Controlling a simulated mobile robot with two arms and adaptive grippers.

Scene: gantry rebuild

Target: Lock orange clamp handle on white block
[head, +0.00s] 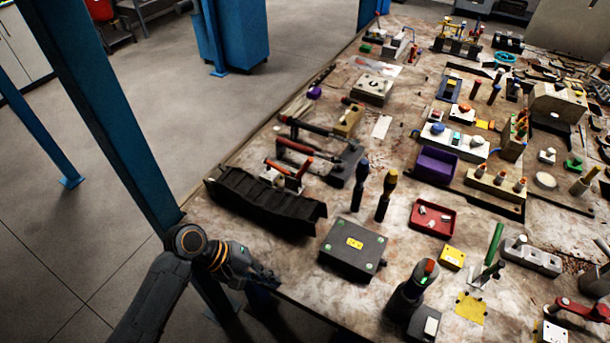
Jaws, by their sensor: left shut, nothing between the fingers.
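A small clamp with an orange-red handle (277,166) sits on a white block (271,176) at the left part of the table, just behind a long black ribbed tray. The handle looks low and slanted; I cannot tell whether it is locked. My left gripper (270,282) is shut and empty at the table's near left edge. It is in front of the black tray and well apart from the clamp. My right gripper is not in view.
The black ribbed tray (262,203) lies between my left gripper and the clamp. A dark grey box (338,262) stands to the gripper's right. Upright black-handled tools (386,194), a red tray (447,221) and a purple bin (425,165) crowd the table. A blue post (110,120) rises at left.

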